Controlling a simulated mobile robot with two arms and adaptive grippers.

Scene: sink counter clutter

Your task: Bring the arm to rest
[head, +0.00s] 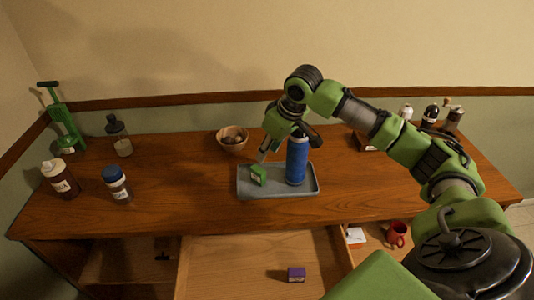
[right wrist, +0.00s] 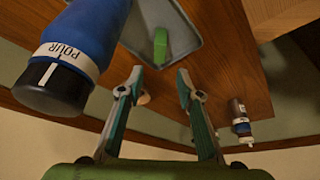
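My right gripper (head: 266,153) reaches over the grey tray (head: 244,190) from behind, fingers pointing down. In the right wrist view the right gripper (right wrist: 159,75) is open, its fingers apart with nothing held between them. A small green block-like item (head: 259,176) lies on the tray just below the fingertips; it also shows in the right wrist view (right wrist: 160,45), beyond the fingertips. A blue bottle (head: 297,162) stands on the tray's right part, close beside the gripper; its dark cap and POUR label show in the wrist view (right wrist: 75,55). My left gripper is not in view.
A wooden bowl (head: 232,138) stands behind the tray. Sauce bottle (head: 60,180), blue-capped jar (head: 117,184), dispenser (head: 119,136) and green press (head: 64,125) stand left. Several bottles stand back right. An open drawer (head: 225,260) holds a purple box (head: 296,274); a red mug (head: 396,234) sits right.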

